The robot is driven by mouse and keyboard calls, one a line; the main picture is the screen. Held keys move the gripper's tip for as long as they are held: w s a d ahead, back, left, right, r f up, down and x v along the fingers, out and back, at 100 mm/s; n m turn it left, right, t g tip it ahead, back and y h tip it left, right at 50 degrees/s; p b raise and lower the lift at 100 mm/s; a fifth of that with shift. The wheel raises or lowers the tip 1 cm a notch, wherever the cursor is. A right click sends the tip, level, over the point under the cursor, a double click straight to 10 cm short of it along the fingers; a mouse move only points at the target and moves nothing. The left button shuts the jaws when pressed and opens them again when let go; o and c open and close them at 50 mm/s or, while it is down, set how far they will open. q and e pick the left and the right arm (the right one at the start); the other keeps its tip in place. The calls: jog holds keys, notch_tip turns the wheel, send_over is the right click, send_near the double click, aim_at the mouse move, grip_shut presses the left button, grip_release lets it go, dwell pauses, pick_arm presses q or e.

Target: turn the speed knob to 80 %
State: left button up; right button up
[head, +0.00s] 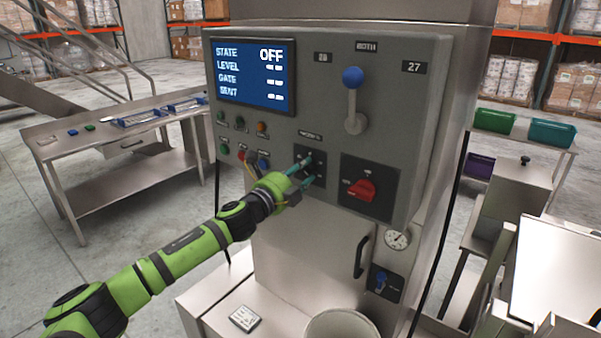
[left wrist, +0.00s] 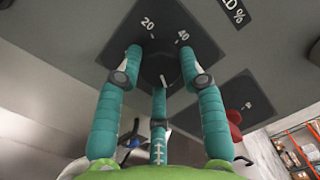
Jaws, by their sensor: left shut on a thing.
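The speed knob (left wrist: 160,68) is a black knob on a dark plate (left wrist: 120,42) in the left wrist view. The numbers 20 and 40 show above it, and a label ending in "D %" is at the top right. Where its pointer stands I cannot tell. My left gripper (head: 304,168) has teal fingers, which reach the plate on the grey control panel (head: 340,110). In the left wrist view its fingers (left wrist: 162,85) close around the knob from the sides and below. In the head view the fingers mostly hide the knob. My right gripper is in neither view.
A red rotary switch (head: 362,190) sits just right of the knob. The display (head: 252,76) reads STATE OFF. A white bucket (head: 338,314) stands below.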

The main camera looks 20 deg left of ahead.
pick_arm(q)
jog(key=shift+r, duration=0.15)
jog(key=o, duration=1.1)
jog(key=shift+o, duration=0.2)
jog(key=shift+s, duration=0.1)
jog(key=shift+s+a+f, duration=0.15)
jog(key=shift+s+f, duration=0.05)
jog(key=shift+s, duration=0.05)
jog(key=v, duration=1.1)
jog(key=shift+s+r, duration=0.1)
jog(key=shift+s, duration=0.05)
